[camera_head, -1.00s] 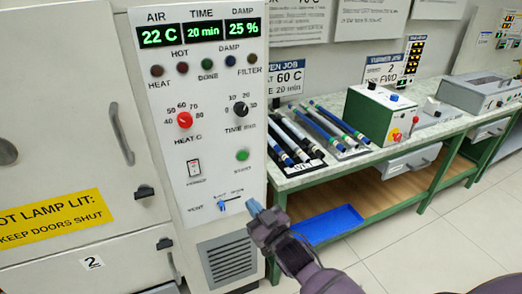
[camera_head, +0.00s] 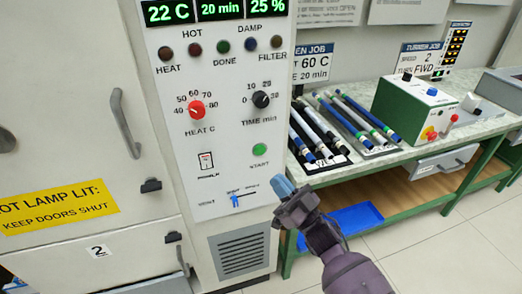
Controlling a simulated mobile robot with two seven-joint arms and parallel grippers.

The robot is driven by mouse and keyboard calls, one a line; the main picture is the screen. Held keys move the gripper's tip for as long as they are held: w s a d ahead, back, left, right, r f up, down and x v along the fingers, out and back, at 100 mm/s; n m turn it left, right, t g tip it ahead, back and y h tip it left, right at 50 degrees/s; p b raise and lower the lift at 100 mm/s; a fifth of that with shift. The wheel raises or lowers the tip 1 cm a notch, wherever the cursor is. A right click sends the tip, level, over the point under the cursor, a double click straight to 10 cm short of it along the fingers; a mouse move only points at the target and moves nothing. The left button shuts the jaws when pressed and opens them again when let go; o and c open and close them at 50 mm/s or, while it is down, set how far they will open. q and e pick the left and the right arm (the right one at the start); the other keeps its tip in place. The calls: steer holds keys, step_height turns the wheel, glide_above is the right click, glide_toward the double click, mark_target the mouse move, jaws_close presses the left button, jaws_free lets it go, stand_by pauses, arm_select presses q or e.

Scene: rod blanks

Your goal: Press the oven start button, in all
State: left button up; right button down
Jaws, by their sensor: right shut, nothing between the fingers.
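The oven's control panel (camera_head: 172,80) faces me. The green start button (camera_head: 260,150) sits at its lower right, above the label START. My right gripper (camera_head: 281,186) is shut and empty, with its blue tips just below and to the right of the start button in the picture. I see a gap in the picture between tips and button; the depth between them is hard to tell. The display reads 22 C, 20 min and 25 %. The red heat knob (camera_head: 197,110) and black time knob (camera_head: 261,99) are above the button. My left gripper is not in view.
A power switch (camera_head: 206,161) and a blue vent slider (camera_head: 236,200) are left of my gripper on the panel. A bench (camera_head: 430,150) on the right holds rods in racks and a green-and-white box (camera_head: 412,105). A blue tray (camera_head: 350,219) lies on the lower shelf.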

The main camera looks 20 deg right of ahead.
mark_target(260, 150)
steer(key=shift+w, duration=0.1)
arm_select(q)
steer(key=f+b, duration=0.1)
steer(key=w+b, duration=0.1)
steer(key=b, duration=0.1)
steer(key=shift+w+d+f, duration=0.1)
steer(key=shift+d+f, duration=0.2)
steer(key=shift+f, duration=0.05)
arm_select(e)
steer(key=w, duration=0.8)
steer(key=shift+w+a, duration=0.15)
steer(key=shift+w, duration=0.2)
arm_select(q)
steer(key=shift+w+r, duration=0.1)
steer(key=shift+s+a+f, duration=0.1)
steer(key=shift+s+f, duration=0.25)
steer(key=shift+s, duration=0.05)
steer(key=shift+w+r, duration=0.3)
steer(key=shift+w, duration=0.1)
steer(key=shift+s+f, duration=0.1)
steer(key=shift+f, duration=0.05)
arm_select(e)
steer(key=shift+w, duration=0.2)
